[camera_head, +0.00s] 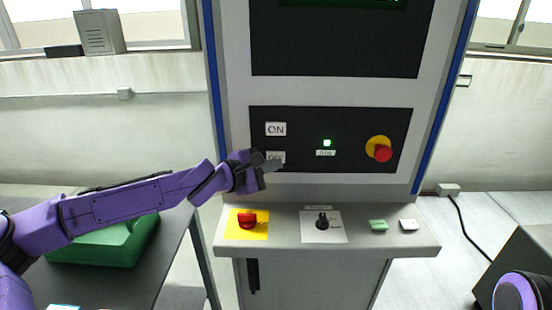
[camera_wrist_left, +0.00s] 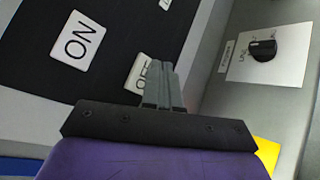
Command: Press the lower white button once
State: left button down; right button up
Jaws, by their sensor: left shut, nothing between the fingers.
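The lower white button, marked OFF (camera_head: 279,156), is on the black panel of the machine, below the white ON button (camera_head: 276,129). My left gripper (camera_head: 274,165) is shut and empty, its tips in front of the lower part of the OFF button. In the left wrist view the shut fingers (camera_wrist_left: 158,68) overlap the right part of the OFF button (camera_wrist_left: 136,73), and the ON button (camera_wrist_left: 77,41) is clear to the left. I cannot tell whether the tips touch the button. My right gripper is not in view.
The panel also has a green light (camera_head: 327,143) and a red emergency knob (camera_head: 382,153). The ledge below holds a red switch (camera_head: 248,220), a black rotary knob (camera_head: 322,221), a green button (camera_head: 378,226) and a white button (camera_head: 409,225). A green case (camera_head: 105,245) is at the left.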

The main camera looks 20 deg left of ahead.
pick_arm(q)
jog(key=shift+w, duration=0.1)
dwell(0.7)
jog(key=shift+w+a, duration=0.15)
jog(key=shift+w, duration=0.2)
jog(key=shift+w+a+p, duration=0.1)
jog(key=shift+w+p, duration=0.25)
jog(key=shift+p, duration=0.1)
dwell(0.4)
dwell(0.3)
jog(key=shift+s+d+b, duration=0.2)
jog(key=shift+s+b, duration=0.15)
jog(key=shift+s, duration=0.45)
jog(key=shift+s+d+b, duration=0.25)
jog(key=shift+s, duration=0.55)
jog(key=shift+s+d+b, duration=0.2)
jog(key=shift+s, duration=0.6)
jog(key=shift+s+d+b, duration=0.25)
jog(key=shift+s, duration=0.55)
